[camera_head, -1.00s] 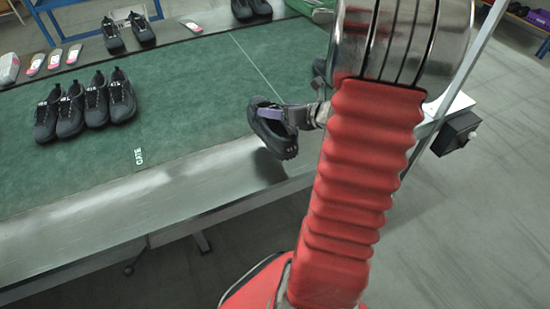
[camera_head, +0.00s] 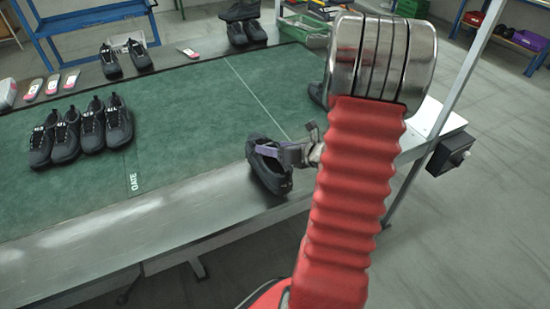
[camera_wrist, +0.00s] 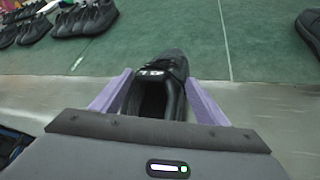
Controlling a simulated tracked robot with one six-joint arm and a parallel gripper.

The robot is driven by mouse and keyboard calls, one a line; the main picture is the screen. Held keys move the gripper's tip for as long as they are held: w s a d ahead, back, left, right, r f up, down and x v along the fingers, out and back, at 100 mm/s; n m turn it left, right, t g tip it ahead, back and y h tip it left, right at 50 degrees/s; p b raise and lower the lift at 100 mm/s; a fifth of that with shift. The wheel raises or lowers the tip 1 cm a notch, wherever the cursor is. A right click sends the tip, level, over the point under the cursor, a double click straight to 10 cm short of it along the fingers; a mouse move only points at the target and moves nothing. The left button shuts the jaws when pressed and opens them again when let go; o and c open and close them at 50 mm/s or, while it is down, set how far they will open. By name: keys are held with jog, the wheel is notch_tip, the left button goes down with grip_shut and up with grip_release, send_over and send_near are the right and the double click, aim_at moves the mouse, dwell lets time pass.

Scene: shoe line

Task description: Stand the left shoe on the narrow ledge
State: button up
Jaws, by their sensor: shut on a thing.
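A dark shoe (camera_head: 271,177) is held by my gripper (camera_head: 264,151) at the front of the table, over the bare metal ledge (camera_head: 120,219). In the wrist view the shoe (camera_wrist: 158,95) sits between the two purple fingers of my gripper (camera_wrist: 160,88), its opening towards me and its toe pointing away. A pale mark shows on its tongue. In the head view its lower end reaches the ledge near the front edge; I cannot tell whether the sole touches. My arm hides part of the table to the right.
Several dark shoes (camera_head: 82,133) stand in a row on the green mat (camera_head: 175,125) at left. Another shoe (camera_head: 317,94) is partly hidden behind my arm. More shoes (camera_head: 125,58) stand along the back strip. The ledge left of the held shoe is clear.

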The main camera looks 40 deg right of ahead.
aim_at(276, 165)
dwell(0.3)
jog(key=shift+f, duration=2.05)
jog(key=o, duration=2)
jog(key=shift+f, duration=0.15)
jog(key=shift+o, duration=0.2)
jog(key=v, duration=1.2)
